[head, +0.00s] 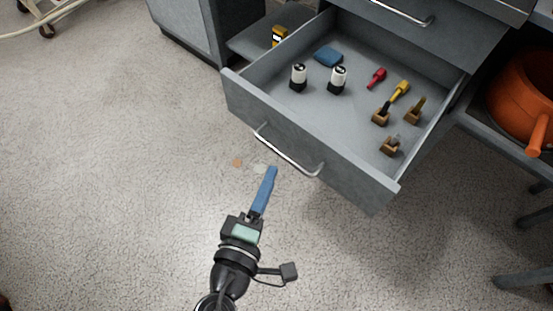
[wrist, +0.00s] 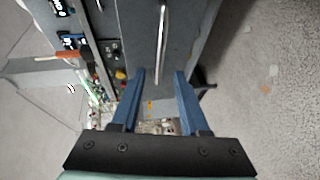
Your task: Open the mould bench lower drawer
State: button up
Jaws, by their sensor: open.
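The lower drawer (head: 300,140) of the grey mould bench is pulled well out, and its inside shows from above. Its front carries a curved metal bar handle (head: 287,155). My gripper (head: 272,170) has blue fingers and is just in front of the drawer front, apart from the handle as far as I can tell. The handle (wrist: 161,45) shows beyond the fingertips there, on the drawer front (wrist: 140,50).
The drawer holds two white-and-black bottles (head: 337,79), a blue block (head: 328,57) and several small wooden-handled tools (head: 381,115). A closed drawer with a handle (head: 405,14) is above. An orange pot (head: 525,90) stands at right.

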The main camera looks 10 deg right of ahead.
jog(key=shift+v, duration=2.2)
jog(key=w+r+m+t+y, duration=0.1)
jog(key=w+r+m+t, duration=0.15)
jog(key=w+r, duration=0.45)
jog(key=w+r+m+t, duration=0.1)
jog(key=w+r+m, duration=0.15)
jog(key=r, duration=0.75)
jog(key=w+r+m+t+y, duration=0.15)
jog(key=w+r+m, duration=0.25)
jog(key=r, duration=0.5)
jog(key=s+a+r+m+t+y, duration=0.1)
jog(key=s+r+t+y, duration=0.25)
jog(key=r, duration=1.05)
jog(key=s+r+m+t+y, duration=0.15)
jog(key=s+r+t, duration=0.35)
jog(key=r, duration=1)
notch_tip(320, 180, up, 30)
jog(key=p, duration=3.1)
